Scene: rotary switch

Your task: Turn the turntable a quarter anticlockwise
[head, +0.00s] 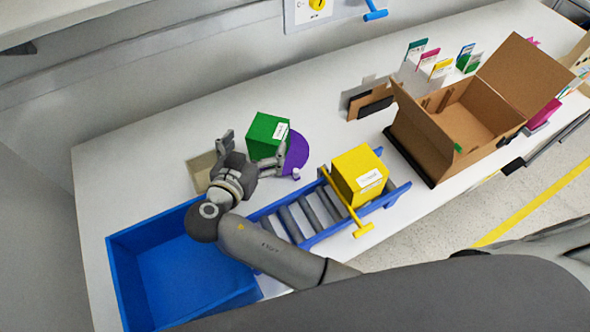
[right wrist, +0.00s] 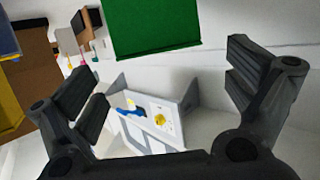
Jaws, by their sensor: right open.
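The turntable (head: 297,152) shows as a purple disc in the head view, partly hidden by a green box (head: 268,132) on it. A small pale knob (head: 296,174) shows at its near edge. My right gripper (head: 250,153) is open at the near left of the green box, its fingers spread. In the right wrist view the green box (right wrist: 150,25) is at the top, beyond and between the spread fingertips (right wrist: 160,80), with nothing held. I cannot tell whether a finger touches the box or disc. My left gripper is not in view.
A blue bin (head: 180,262) stands at the near left. A roller conveyor (head: 300,217) carries a yellow box (head: 358,174) behind a yellow bar (head: 345,208). An open cardboard box (head: 440,135) stands at the right. Bare white table (head: 190,130) lies left of the green box.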

